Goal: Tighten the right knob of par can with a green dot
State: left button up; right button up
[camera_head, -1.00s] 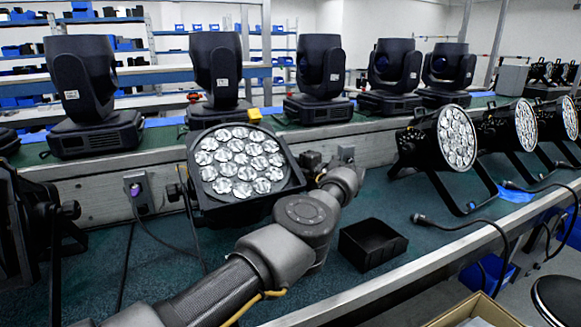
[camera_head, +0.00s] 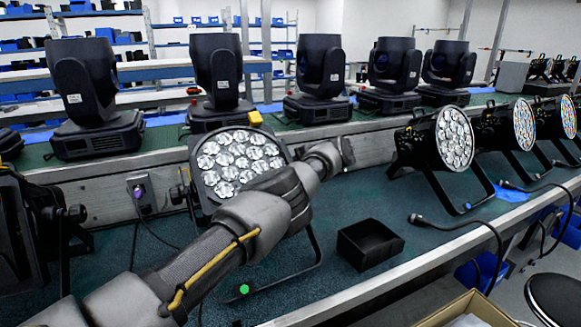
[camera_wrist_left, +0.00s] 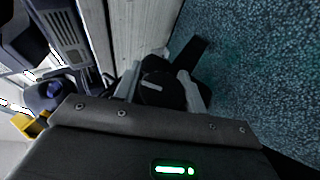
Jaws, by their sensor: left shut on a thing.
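The par can (camera_head: 238,163) with the round LED face stands in the middle of the bench in the head view. Its face now looks forward and slightly up. A green dot (camera_head: 244,289) is on the front of its stand. My left arm crosses in front of the can's lower right side. In the wrist view my left gripper (camera_wrist_left: 161,86) is shut, with a grey finger on each side of a black knob (camera_wrist_left: 160,94). The knob is hidden behind my arm in the head view. My right gripper is not in view.
More par cans (camera_head: 455,138) stand further right, with a cable (camera_head: 460,225) nearby. Moving-head lights (camera_head: 217,80) line the ledge behind. A socket box (camera_head: 141,193) is on the left.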

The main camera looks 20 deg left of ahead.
pick_arm(q)
jog(key=shift+d+f+g+h, duration=0.15)
jog(key=shift+g+h, duration=0.15)
jog(key=shift+h, duration=0.2)
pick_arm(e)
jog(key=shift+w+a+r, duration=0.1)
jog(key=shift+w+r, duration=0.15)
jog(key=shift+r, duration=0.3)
pick_arm(q)
jog(key=o, duration=1)
jog(key=shift+r, duration=0.2)
jog(key=p+v, duration=0.1)
jog(key=v, duration=0.9)
jog(key=shift+s+d, duration=0.2)
jog(key=shift+d, duration=0.15)
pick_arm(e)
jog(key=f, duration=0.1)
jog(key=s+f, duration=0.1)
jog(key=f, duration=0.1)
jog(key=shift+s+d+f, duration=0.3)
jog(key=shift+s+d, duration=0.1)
